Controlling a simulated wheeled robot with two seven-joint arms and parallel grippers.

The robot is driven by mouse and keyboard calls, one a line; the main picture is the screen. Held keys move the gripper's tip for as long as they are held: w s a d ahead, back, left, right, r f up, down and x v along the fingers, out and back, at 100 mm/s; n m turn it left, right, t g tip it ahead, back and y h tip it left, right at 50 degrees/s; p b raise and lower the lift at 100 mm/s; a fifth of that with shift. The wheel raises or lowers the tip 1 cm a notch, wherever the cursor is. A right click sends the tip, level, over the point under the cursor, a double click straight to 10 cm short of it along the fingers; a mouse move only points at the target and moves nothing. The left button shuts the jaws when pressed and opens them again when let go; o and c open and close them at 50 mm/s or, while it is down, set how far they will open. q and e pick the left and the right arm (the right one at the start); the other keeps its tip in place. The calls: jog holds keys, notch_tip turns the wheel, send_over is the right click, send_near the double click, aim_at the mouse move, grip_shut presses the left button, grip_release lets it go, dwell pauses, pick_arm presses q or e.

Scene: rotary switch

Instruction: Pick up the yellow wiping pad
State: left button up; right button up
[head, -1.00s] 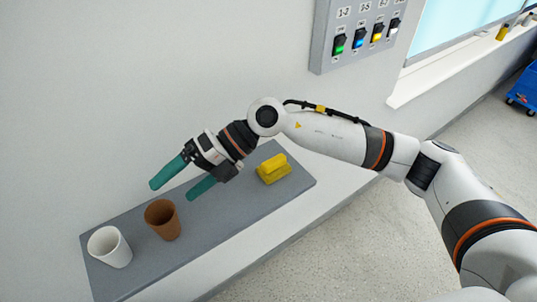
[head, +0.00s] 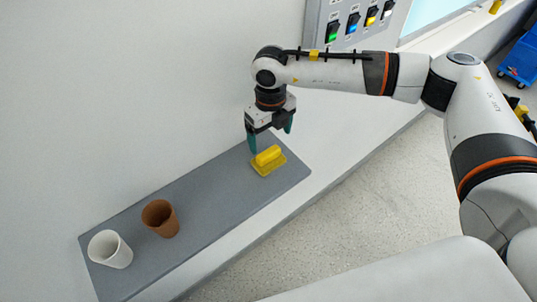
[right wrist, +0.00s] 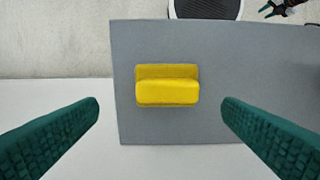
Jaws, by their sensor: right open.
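The yellow wiping pad (head: 268,160) lies on the right part of a grey shelf (head: 205,195) in the head view. It has a flat base and a raised block handle. My right gripper (head: 271,140) is above the pad, fingers pointing down, open and empty. In the right wrist view the pad (right wrist: 167,85) sits between and ahead of the two green fingers (right wrist: 160,112), apart from both. My left gripper is not in view.
A brown cup (head: 160,218) and a white cup (head: 110,249) stand on the left part of the shelf. A switch panel (head: 350,20) is on the wall above right. The shelf between the cups and the pad is clear.

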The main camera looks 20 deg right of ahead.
aim_at(268, 152)
jog(key=shift+s+a+f+p, duration=0.1)
jog(key=shift+f+p, duration=0.2)
jog(key=shift+p, duration=0.1)
jog(key=f, duration=0.1)
jog(key=f+p, duration=0.2)
jog(key=shift+s+a+f, duration=0.25)
jog(key=shift+f, duration=0.55)
jog(key=c, duration=1.1)
jog(key=shift+w+r, duration=0.1)
jog(key=shift+r, duration=0.4)
notch_tip(268, 152, up, 8)
jog(key=b, duration=0.3)
jog(key=shift+f+b, duration=0.15)
jog(key=shift+b, duration=0.15)
jog(key=shift+r, duration=0.7)
jog(key=o, duration=0.5)
jog(key=c, duration=0.4)
jog(key=shift+o, duration=0.2)
